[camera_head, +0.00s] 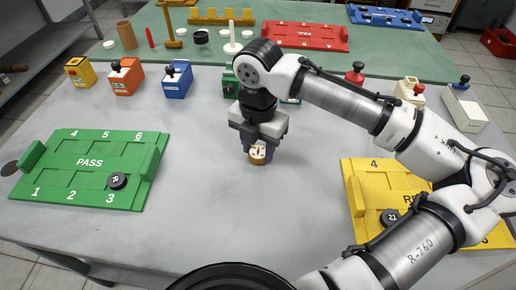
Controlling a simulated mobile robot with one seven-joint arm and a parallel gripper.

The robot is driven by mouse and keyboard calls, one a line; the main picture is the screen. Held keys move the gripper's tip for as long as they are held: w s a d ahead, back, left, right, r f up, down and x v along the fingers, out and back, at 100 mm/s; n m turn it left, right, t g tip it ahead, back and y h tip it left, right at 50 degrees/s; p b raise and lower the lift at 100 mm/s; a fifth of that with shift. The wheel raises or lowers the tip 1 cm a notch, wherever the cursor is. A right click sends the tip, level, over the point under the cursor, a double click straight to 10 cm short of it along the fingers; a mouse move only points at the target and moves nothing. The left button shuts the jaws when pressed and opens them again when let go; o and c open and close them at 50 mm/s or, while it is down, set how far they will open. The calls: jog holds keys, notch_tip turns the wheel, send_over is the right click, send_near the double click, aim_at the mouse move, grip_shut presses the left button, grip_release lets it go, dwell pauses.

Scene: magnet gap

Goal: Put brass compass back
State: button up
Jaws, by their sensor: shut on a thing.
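The brass compass (257,154) has a round brass body and a pale face. It is at the middle of the grey table, below my gripper (258,146). My gripper points down and is shut on the compass. The compass face is turned toward the camera. I cannot tell whether the compass touches the table. The fingers are partly hidden by the gripper body and the compass.
A green PASS tray (90,162) holds a black disc (117,181) at left. A yellow tray (385,175), partly behind my arm, holds another black disc (390,217). Several coloured blocks line the table's back edge. A red FAIL tray (305,36) is on the green bench behind. The table's centre is clear.

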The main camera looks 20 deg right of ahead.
aim_at(258, 152)
jog(key=shift+f, duration=0.3)
jog(key=shift+f, duration=0.15)
jog(key=o, duration=1)
notch_tip(258, 152, up, 12)
jog(key=shift+r+p, duration=0.2)
jog(key=shift+p, duration=0.5)
jog(key=shift+s, duration=0.1)
